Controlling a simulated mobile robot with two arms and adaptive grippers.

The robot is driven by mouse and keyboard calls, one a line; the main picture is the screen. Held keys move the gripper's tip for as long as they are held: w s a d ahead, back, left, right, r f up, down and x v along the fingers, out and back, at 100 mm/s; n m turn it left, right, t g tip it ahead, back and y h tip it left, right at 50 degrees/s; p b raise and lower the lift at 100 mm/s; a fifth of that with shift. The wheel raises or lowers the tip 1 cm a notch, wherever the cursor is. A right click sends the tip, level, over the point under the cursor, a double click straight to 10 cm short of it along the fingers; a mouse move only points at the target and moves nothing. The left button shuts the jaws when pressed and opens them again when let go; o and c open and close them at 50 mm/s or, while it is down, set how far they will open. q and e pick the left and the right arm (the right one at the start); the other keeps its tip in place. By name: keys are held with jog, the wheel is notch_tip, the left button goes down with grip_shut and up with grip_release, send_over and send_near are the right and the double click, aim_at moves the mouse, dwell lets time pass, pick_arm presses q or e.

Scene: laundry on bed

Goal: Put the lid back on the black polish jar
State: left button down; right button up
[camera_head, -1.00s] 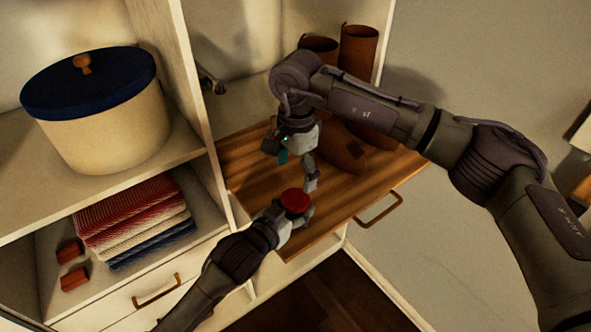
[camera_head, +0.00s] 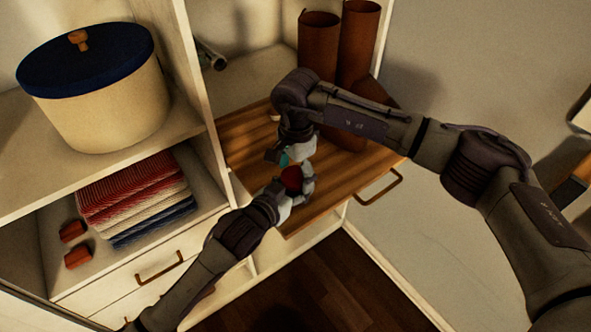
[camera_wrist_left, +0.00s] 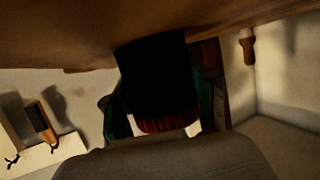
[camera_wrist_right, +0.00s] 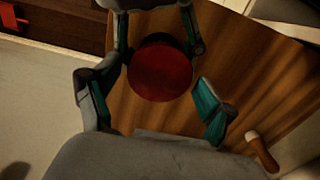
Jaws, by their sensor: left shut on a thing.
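The black polish jar (camera_wrist_left: 155,75) shows dark in the left wrist view, with the ridged red lid (camera_wrist_left: 165,122) at its end; I cannot tell whether the lid is fully seated. In the right wrist view the lid (camera_wrist_right: 160,72) is a round red disc facing my right gripper. My left gripper (camera_head: 292,196) is shut on the jar, holding it from the side over the front of the wooden board. My right gripper (camera_wrist_right: 150,102) is open just above the lid, its fingers spread and apart from it. In the head view the right hand partly covers the lid (camera_head: 291,179).
The wooden pull-out board (camera_head: 330,193) lies under both hands, with brown boots (camera_head: 318,50) at its back. A small wooden-handled item (camera_wrist_right: 262,150) lies on it. Left are a blue-lidded box (camera_head: 105,105), folded cloths (camera_head: 130,195) and two small red blocks (camera_head: 76,255).

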jog(key=c, duration=0.8)
jog(key=o, duration=1.1)
jog(key=shift+o, duration=0.2)
jog(key=shift+r, duration=0.15)
jog(key=shift+r, duration=2.15)
jog(key=shift+o, duration=0.8)
notch_tip(320, 180, up, 12)
jog(key=shift+w, duration=0.15)
jog(key=shift+d, duration=0.1)
